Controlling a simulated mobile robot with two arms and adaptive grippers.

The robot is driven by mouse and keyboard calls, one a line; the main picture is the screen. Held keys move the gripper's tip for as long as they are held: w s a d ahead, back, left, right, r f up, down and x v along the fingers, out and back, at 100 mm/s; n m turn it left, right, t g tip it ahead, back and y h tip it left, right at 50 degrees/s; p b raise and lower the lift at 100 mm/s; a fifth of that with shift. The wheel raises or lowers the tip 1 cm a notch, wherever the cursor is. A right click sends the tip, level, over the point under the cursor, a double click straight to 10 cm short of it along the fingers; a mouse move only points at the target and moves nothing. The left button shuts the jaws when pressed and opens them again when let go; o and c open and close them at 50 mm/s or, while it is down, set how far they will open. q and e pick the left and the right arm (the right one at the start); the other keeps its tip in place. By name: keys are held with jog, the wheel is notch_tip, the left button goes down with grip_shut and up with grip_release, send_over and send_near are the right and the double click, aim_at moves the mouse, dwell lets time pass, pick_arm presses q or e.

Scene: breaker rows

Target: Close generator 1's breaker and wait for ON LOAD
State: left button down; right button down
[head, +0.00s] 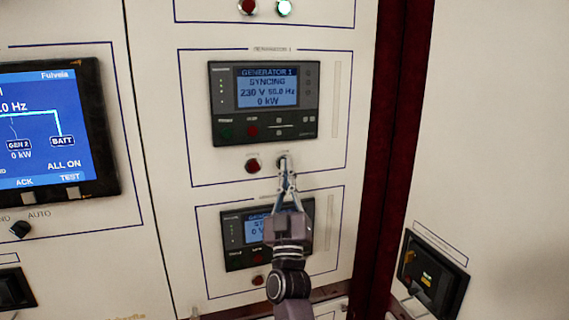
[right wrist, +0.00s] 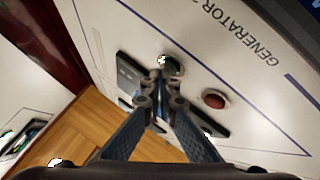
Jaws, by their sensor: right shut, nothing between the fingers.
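The generator 1 controller (head: 265,97) is on the white panel in the head view; its screen reads GENERATOR 1, SYNCING, 230 V, 50.0 Hz, 0 kW. Below it are a red button (head: 252,166) and, to its right, a button (head: 283,159) partly hidden by my right gripper (head: 288,178). In the right wrist view this button (right wrist: 172,64) looks dark green, with the red button (right wrist: 214,99) beside it. My right gripper (right wrist: 160,85) is shut and empty, its tips at the green button; I cannot tell whether they touch. My left gripper is not in view.
A second controller (head: 233,240) sits below, partly hidden by my right arm. A large blue display (head: 42,125) is at left, reading ALL ON. A dark red upright (head: 385,150) stands at right, with a dark switch unit (head: 433,272) beyond it. Another red button (head: 247,6) is above.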

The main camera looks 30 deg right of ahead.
jog(key=shift+s+a, duration=0.15)
jog(key=shift+s, duration=0.4)
jog(key=s+p, duration=0.1)
jog(key=s, duration=0.1)
jog(key=s+a+p, duration=0.1)
jog(key=s, duration=0.1)
jog(key=shift+s, duration=0.4)
dwell(0.6)
